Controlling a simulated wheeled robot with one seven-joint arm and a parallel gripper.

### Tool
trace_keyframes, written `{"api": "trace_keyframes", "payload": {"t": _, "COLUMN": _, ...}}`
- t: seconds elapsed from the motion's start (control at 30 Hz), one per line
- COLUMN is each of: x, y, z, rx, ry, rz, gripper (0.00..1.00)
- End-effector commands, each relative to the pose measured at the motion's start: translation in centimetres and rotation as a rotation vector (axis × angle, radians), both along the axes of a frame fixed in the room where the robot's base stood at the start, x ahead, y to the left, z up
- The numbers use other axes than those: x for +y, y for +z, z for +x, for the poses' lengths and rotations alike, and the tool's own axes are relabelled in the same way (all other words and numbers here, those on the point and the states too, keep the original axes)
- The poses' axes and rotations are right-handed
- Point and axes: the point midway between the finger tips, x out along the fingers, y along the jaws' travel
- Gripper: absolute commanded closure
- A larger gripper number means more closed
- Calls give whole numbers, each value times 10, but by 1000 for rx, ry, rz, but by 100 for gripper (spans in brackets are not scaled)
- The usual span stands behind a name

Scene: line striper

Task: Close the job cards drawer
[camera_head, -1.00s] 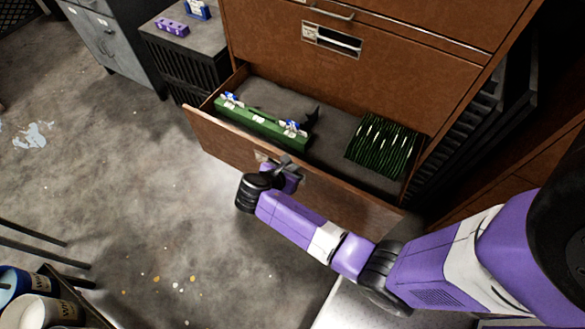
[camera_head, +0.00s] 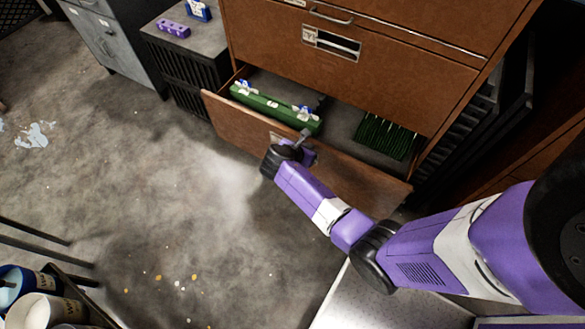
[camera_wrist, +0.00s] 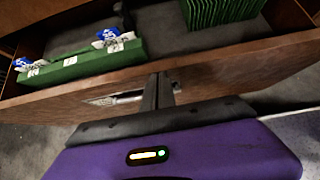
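The job cards drawer (camera_head: 235,125) is the low brown drawer of a wooden cabinet (camera_head: 400,75), and it is partly open. A green box-like holder (camera_head: 275,108) with blue-and-white clips and a row of green cards (camera_head: 380,138) are inside it. My gripper (camera_head: 304,134) is at the drawer's front, by its label and handle. In the wrist view the fingers (camera_wrist: 158,90) stand close together against the drawer front (camera_wrist: 225,72), beside the metal handle (camera_wrist: 115,98). I see no gap between the fingers and nothing held in them.
A closed upper drawer (camera_head: 345,55) is above. A dark side cabinet (camera_head: 180,60) with a purple block (camera_head: 173,28) stands to the left, next to a grey cabinet (camera_head: 110,38). Paint cans (camera_head: 35,295) are at the lower left.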

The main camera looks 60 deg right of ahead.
Motion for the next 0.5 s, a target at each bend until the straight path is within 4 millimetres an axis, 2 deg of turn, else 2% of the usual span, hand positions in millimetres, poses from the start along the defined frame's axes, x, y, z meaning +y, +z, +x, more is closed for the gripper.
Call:
{"api": "trace_keyframes", "payload": {"t": 0.1, "x": -25, "y": 1, "z": 0, "rx": 0, "ry": -6, "rz": -1, "gripper": 100}}
{"api": "trace_keyframes", "payload": {"t": 0.5, "x": -100, "y": -1, "z": 3, "rx": 0, "ry": -4, "rz": 0, "gripper": 100}}
